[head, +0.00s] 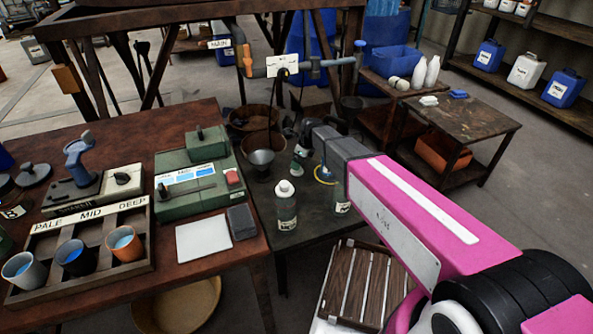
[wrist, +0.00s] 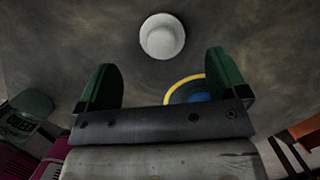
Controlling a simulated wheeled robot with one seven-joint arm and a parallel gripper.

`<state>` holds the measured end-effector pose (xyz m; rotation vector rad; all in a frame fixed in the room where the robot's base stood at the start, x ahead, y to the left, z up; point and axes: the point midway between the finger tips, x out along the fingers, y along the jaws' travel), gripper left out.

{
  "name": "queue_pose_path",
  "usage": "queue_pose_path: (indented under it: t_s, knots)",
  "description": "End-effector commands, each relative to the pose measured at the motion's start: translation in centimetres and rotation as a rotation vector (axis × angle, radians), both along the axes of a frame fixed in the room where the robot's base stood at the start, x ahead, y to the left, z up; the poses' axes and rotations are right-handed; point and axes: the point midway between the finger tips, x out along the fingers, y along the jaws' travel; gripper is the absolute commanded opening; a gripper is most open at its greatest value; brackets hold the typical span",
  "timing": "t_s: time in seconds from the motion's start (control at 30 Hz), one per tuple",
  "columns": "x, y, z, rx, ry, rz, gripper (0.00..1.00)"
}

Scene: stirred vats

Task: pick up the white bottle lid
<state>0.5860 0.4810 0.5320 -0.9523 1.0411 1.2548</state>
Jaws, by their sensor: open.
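A round white lid (wrist: 162,37) lies on the dark worktop in the wrist view, a little beyond my fingertips and roughly centred between them. My gripper (wrist: 160,78) is open, its two green fingers apart with nothing held. A blue disc with a yellow rim (wrist: 190,91) lies near the right finger, partly hidden by the gripper; its yellow and blue edge also shows in the head view (head: 325,175). I cannot pick out the loose lid in the head view; my arm covers part of that table.
A bottle with a white cap (head: 286,207) stands upright at the table's front, left of my arm. A slatted crate (head: 365,285) is below the table edge.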

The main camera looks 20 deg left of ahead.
Motion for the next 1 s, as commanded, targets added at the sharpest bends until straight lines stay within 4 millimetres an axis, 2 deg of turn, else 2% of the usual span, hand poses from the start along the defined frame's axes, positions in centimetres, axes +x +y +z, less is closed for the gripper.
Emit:
queue_pose_path:
  t_s: [0.17, 0.5, 0.73, 0.77, 0.9, 1.0]
  knots:
    - [0.1, 0.3, -1.0, 0.000, -0.001, 0.001, 0.92]
    - [0.3, 1.5, -5.2, -0.001, 0.000, 0.002, 0.92]
    - [0.3, 1.5, -5.3, 0.000, -0.002, 0.001, 0.92]
    - [0.3, 1.5, -5.3, 0.000, -0.002, 0.001, 0.89]
    - [0.3, 1.5, -5.3, 0.000, -0.002, 0.001, 0.43]
    - [0.3, 1.5, -5.3, 0.000, -0.002, 0.001, 0.41]
